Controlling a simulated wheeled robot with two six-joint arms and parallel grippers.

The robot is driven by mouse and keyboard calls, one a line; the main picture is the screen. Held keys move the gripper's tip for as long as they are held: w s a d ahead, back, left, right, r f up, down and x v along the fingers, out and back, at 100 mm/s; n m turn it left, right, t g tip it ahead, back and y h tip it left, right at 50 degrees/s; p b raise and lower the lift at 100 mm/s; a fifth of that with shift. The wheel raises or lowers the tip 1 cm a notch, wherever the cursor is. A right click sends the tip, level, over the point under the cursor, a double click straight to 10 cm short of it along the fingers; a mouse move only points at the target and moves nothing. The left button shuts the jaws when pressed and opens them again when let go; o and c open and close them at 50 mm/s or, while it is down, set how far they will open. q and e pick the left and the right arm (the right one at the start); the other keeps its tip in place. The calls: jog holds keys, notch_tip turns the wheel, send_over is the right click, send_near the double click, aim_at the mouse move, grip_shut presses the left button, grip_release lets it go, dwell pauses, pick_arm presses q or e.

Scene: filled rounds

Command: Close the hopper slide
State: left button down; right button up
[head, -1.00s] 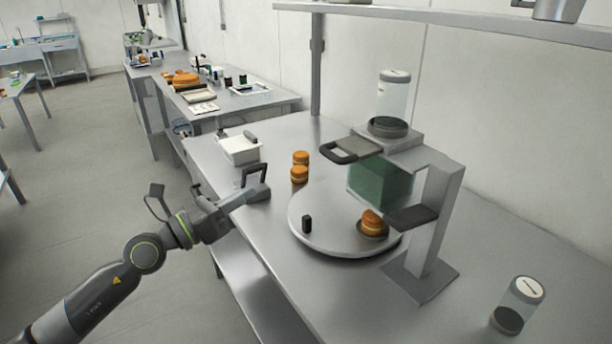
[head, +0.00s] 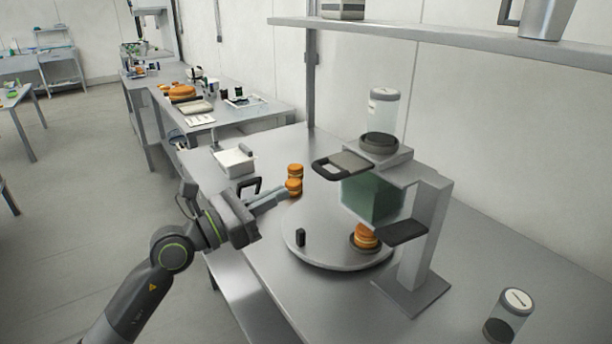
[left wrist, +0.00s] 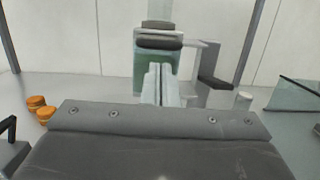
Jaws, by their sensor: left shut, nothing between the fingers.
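The hopper (head: 374,198) is a translucent green box on a grey stand, with a clear jar (head: 382,112) upright on top. The hopper slide (head: 343,164) is a grey plate with a dark loop handle that sticks out to the left at the hopper's top. My left gripper (head: 287,188) is shut and empty, to the left of the slide handle and apart from it. In the left wrist view the shut fingers (left wrist: 158,84) point toward the hopper (left wrist: 145,68) and hide part of it. My right gripper is not in view.
A round turntable (head: 318,254) below the hopper carries a filled round (head: 366,237) and a small black block (head: 300,237). Stacked rounds (head: 295,171) stand behind my left gripper, near a white box (head: 234,162). Another jar (head: 508,315) stands front right. A shelf (head: 440,38) hangs above.

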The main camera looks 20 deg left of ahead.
pick_arm(q)
jog(key=p, duration=0.2)
send_near(337, 168)
jog(key=shift+w+d+r, duration=0.7)
jog(key=shift+w+d, duration=0.05)
jog(key=shift+w, duration=0.1)
jog(key=shift+w+d, duration=0.1)
jog(key=x, duration=0.3)
jog(key=f+x, duration=0.1)
jog(key=x, duration=0.1)
jog(key=shift+w+d+b, duration=0.15)
jog(key=shift+w+b, duration=0.2)
jog(key=shift+s+r, duration=0.1)
jog(key=shift+r, duration=0.1)
